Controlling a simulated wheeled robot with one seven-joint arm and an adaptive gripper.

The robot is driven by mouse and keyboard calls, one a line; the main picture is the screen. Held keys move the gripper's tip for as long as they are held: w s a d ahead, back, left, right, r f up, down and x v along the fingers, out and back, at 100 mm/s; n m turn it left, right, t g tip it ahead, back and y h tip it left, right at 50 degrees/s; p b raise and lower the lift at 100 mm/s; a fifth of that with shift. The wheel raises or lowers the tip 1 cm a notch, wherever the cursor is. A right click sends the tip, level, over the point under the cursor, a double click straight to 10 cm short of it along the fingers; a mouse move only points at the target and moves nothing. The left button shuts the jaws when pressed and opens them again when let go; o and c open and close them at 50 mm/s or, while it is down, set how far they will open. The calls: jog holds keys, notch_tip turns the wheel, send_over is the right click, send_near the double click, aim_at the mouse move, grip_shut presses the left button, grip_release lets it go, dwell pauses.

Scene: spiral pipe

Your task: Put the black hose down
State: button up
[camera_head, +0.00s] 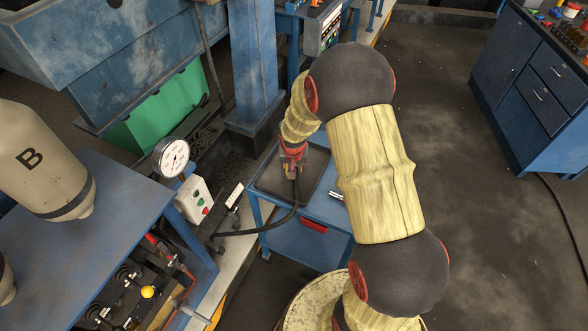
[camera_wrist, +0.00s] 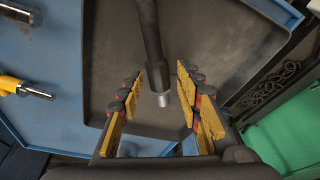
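The black hose (camera_head: 262,229) curves from the control stand on the left up over the blue cart to below my gripper (camera_head: 292,172) in the head view. In the wrist view the hose (camera_wrist: 151,40) ends in a metal tip (camera_wrist: 159,100) between the two yellow-padded fingers of my gripper (camera_wrist: 162,92). There is a gap on both sides of it, so the fingers are open. The dark tray (camera_head: 266,184) on the cart lies beneath, also seen in the wrist view (camera_wrist: 108,60). I cannot tell whether the tip touches the tray floor.
The blue cart (camera_head: 322,250) carries the tray and tools, including a yellow-handled one (camera_wrist: 20,86) left of the tray. A pressure gauge (camera_head: 172,157) and a button box (camera_head: 194,200) stand to the left. A blue column (camera_head: 254,60) rises behind.

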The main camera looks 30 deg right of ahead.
jog(key=shift+o, duration=0.3)
jog(key=shift+r+p, duration=0.5)
jog(key=shift+p, duration=0.05)
jog(key=s+a+r+n+p, duration=0.1)
jog(key=s+a+r, duration=0.2)
jog(key=r, duration=0.6)
jog(key=s+a+r+n+t+p, duration=0.1)
jog(key=s+a+r, duration=0.25)
jog(key=r, duration=0.65)
jog(key=s+a+r+n+p, duration=0.15)
jog(key=s+r, duration=0.25)
jog(key=r, duration=0.5)
jog(key=s+a+r+n+t, duration=0.1)
jog(key=s+a+r, duration=0.2)
jog(key=s, duration=0.4)
jog(key=s+a+r+n+y, duration=0.1)
jog(key=s+a+r, duration=0.3)
jog(key=s, duration=0.4)
jog(key=shift+s+a+r+n+t+y+b, duration=0.2)
jog(key=shift+r+n+t+y+b, duration=0.15)
jog(key=shift+r+n, duration=0.35)
